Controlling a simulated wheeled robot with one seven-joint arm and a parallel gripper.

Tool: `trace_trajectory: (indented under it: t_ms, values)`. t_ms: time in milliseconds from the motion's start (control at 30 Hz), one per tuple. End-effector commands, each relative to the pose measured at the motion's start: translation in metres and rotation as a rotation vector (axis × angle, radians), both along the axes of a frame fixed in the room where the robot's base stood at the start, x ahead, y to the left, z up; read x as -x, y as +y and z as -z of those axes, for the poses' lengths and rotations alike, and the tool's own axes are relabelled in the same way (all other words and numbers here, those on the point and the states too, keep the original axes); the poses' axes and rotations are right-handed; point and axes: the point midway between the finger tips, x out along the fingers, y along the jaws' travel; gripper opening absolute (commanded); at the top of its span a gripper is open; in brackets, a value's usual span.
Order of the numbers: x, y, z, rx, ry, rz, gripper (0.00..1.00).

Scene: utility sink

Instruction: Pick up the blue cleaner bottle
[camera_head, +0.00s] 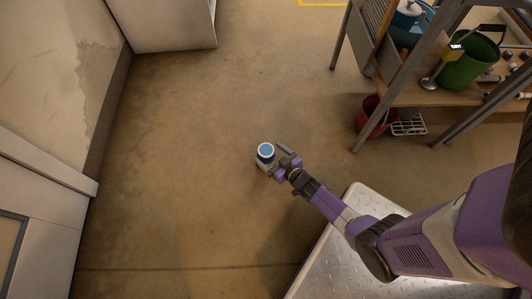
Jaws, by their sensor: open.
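A small blue-topped container with a pale rim (266,150), seemingly the blue cleaner bottle, is seen from above over the brown floor, near the middle of the view. My gripper (270,156) is open, with its grey fingers around or beside the container; one finger shows to its right and one below left. I cannot tell whether the fingers touch it, nor whether the container stands on the floor or is held above it. The container's lower body is hidden from this angle.
A workbench (440,95) at upper right carries a green bucket (470,62) and other items. A red bucket (370,115) and a white rack (409,124) are beneath it. A metal tread-plate surface (345,265) lies at lower right. The floor left of my gripper is clear.

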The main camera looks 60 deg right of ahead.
Motion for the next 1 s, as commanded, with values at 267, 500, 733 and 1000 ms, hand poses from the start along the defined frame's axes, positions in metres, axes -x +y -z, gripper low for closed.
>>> trace_trajectory:
  t_ms: [267,500,733,1000]
  values:
    - [-0.031,-0.006,0.018,0.0,0.0,0.0,0.88]
    - [-0.05,-0.013,0.024,0.0,0.001,0.001,0.88]
    - [-0.05,-0.013,0.023,0.001,0.002,0.001,0.88]
    - [-0.05,-0.013,0.023,0.0,0.002,0.0,0.35]
